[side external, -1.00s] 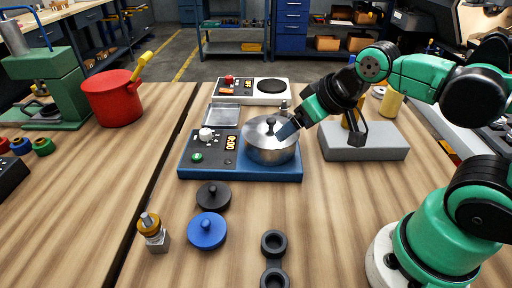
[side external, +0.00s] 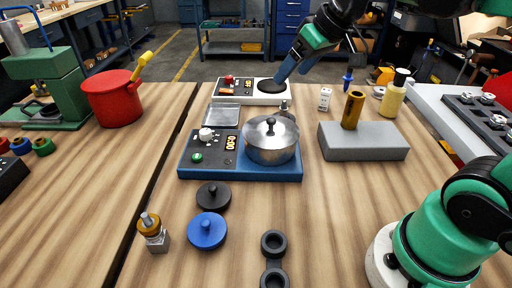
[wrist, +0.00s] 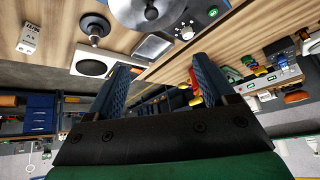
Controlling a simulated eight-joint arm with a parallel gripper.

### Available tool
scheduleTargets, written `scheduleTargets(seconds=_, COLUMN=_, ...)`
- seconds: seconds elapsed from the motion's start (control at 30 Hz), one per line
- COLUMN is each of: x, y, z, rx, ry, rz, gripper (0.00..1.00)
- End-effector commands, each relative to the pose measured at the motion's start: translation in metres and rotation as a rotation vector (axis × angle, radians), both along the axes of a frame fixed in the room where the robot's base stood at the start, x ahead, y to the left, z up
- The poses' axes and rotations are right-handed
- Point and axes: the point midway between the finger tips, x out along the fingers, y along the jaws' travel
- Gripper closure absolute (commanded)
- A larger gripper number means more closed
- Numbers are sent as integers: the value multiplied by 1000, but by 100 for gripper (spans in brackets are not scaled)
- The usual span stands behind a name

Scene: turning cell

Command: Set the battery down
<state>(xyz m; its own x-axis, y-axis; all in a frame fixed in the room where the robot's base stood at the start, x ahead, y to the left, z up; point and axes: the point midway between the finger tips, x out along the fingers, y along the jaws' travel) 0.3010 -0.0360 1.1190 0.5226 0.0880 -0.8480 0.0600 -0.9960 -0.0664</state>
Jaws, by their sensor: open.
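My gripper (side external: 279,79) is high over the white hotplate (side external: 230,98) at the back of the bench. In the wrist view its two blue fingers (wrist: 165,78) are spread apart with nothing between them. No object is plainly recognisable as a battery. A small white block with dark markings (side external: 325,98) stands at the back right, and it also shows in the wrist view (wrist: 29,38). A brass cylinder (side external: 353,108) stands upright on a grey block (side external: 364,146). I cannot tell whether either is the battery.
A steel pot (side external: 271,146) with its lid on stands on the blue-based cooker (side external: 240,173). A red pot (side external: 112,100) stands left. A black disc (side external: 213,195), a blue disc (side external: 207,231) and a brass-ringed fitting (side external: 152,232) lie in front. The front wood is largely clear.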

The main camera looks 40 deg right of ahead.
Motion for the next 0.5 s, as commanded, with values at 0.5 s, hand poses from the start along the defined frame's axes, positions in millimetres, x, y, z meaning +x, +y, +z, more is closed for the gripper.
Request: scheduleTargets(seconds=0.5, x=82, y=-197, z=-1, rx=134, ry=-266, rz=215, gripper=24)
